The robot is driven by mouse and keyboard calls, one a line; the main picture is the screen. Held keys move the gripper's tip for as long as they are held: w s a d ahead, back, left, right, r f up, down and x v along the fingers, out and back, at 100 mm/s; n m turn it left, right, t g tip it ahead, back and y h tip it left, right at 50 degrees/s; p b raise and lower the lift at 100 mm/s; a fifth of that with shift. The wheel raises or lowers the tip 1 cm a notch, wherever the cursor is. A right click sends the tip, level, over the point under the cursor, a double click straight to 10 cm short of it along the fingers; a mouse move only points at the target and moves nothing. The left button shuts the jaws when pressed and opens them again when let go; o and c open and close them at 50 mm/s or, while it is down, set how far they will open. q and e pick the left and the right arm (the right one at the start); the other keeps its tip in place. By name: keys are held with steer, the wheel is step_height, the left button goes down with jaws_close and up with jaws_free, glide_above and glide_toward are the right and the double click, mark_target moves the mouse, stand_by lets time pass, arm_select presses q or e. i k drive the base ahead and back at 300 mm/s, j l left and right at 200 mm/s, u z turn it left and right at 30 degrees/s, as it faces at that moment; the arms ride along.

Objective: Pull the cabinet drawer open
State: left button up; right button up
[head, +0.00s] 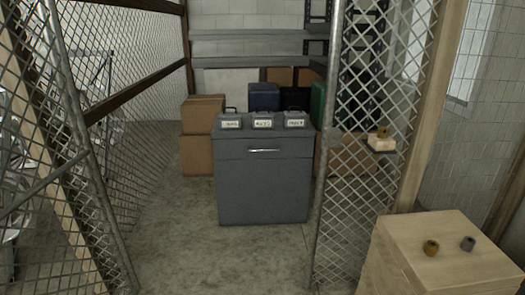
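A grey cabinet (262,188) stands in the middle of the head view, inside a wire-mesh enclosure. Its drawer front (240,152) is at the top of the front face and looks shut, flush with the panel below. A light metal bar handle (264,150) runs across the drawer's upper middle. Neither of my grippers shows in the head view.
Three labelled boxes (263,121) stand on the cabinet top. Mesh panels stand left (78,140) and right (335,225), with open concrete floor (215,260) between them. A wooden crate (410,275) at front right bears two small ring-like parts. Cardboard boxes (196,155) stand behind.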

mark_target(301, 147)
steer(key=i+j+u, duration=0.1)
steer(key=i, duration=0.5)
steer(key=i+j+u, duration=0.1)
steer(key=i, duration=0.5)
